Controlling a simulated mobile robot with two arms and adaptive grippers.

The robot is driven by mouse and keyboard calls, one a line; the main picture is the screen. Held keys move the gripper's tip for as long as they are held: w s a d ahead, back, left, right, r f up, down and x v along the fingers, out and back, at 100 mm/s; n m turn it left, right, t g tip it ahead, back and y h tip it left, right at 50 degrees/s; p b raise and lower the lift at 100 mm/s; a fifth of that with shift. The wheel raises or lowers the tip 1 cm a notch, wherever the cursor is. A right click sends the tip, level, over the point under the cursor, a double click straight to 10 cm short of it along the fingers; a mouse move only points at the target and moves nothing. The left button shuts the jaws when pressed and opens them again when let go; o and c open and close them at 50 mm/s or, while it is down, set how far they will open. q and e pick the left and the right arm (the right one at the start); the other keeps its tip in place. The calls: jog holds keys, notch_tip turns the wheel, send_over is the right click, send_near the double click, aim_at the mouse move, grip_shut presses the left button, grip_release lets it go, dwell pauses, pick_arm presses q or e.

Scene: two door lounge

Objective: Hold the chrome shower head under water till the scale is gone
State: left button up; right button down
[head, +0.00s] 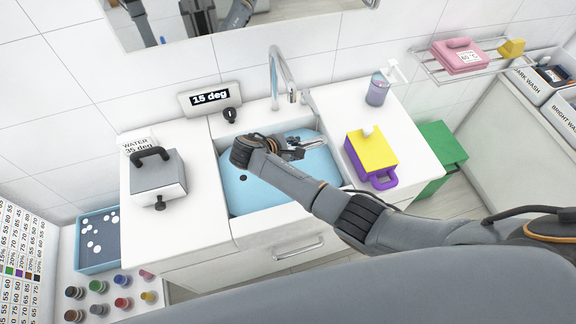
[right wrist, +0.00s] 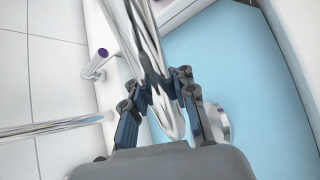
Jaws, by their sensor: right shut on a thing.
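The sink basin (head: 226,176) holds pale blue water (head: 262,192) with a small dark spot in it. My right gripper (head: 292,147) is over the sink, near the water; I cannot tell whether it touches. In the right wrist view its fingers (right wrist: 160,88) are shut on the chrome shower head (right wrist: 168,115), a shiny slim piece between them. A pale round disc (right wrist: 222,122) shows partly behind the right finger. Scale cannot be made out. The chrome tap (head: 283,65) arches over the back of the sink. My left gripper is not in view.
A yellow and purple jug (head: 372,150) and a soap bottle (head: 378,90) stand right.

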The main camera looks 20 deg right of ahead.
notch_tip(320, 180, up, 3)
jog(key=shift+r+p, duration=0.2)
jog(key=shift+p, duration=1)
jog(key=shift+r, duration=0.4)
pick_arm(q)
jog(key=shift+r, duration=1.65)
pick_arm(e)
jog(key=shift+r, duration=3.45)
